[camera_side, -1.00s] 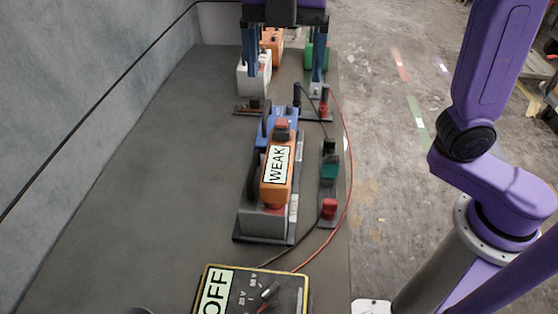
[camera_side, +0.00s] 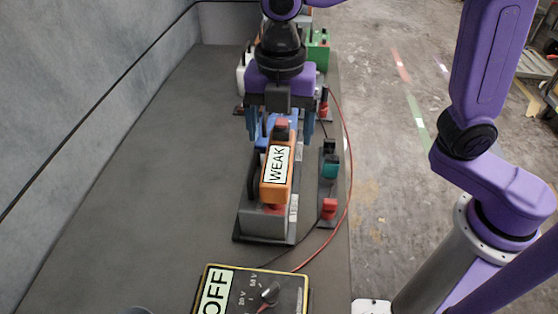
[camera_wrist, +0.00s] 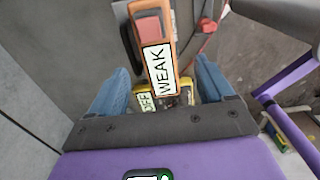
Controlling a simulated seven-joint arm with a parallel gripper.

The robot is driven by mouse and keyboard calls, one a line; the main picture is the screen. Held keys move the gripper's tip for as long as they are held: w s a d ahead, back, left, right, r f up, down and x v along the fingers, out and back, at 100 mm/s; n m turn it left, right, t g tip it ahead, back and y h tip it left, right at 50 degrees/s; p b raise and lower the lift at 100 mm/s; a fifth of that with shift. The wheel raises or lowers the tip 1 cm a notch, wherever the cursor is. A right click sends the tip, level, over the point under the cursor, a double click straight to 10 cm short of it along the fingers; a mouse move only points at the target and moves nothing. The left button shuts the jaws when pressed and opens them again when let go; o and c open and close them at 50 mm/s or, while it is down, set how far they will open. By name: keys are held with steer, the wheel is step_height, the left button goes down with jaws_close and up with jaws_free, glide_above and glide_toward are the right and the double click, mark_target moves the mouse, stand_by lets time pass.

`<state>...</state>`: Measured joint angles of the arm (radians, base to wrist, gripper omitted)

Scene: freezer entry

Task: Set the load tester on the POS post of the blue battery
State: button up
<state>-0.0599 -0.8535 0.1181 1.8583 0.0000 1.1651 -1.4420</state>
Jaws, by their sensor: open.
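The load tester appears to be the orange device (camera_side: 276,184) labelled WEAK, with a red-and-dark top. It stands over a grey base block (camera_side: 262,222), with red showing at its lower end; I cannot tell if they touch. It also shows in the wrist view (camera_wrist: 160,45). The blue battery (camera_side: 263,143) lies just behind the tester, mostly hidden by it and my gripper; its POS post cannot be made out. My gripper (camera_side: 281,130) is open, with one blue finger on each side of the space above the battery and behind the tester. Nothing shows held between the fingers.
A yellow-edged meter (camera_side: 287,289) reading OFF lies at the front. Its red and dark leads run along the right. A narrow rack (camera_side: 328,183) with black, teal and red pieces stands right of the tester. A green battery (camera_side: 318,49) stands behind. The bench's left side is clear.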

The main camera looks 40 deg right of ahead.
mark_target(279, 153)
steer(key=shift+a+f, duration=0.1)
steer(key=shift+f, duration=2.5)
jaws_close()
steer(key=shift+r, duration=0.15)
steer(key=shift+w+r, duration=0.1)
steer(key=shift+r, duration=0.5)
steer(key=s+d+r, duration=0.4)
steer(key=s+r, duration=0.1)
steer(key=r, duration=0.2)
steer(key=s+d+r, duration=0.4)
steer(key=s+r, duration=0.2)
steer(key=r, duration=0.2)
steer(key=shift+d+r, duration=0.2)
steer(key=shift+d, duration=0.15)
steer(key=shift+r, duration=0.1)
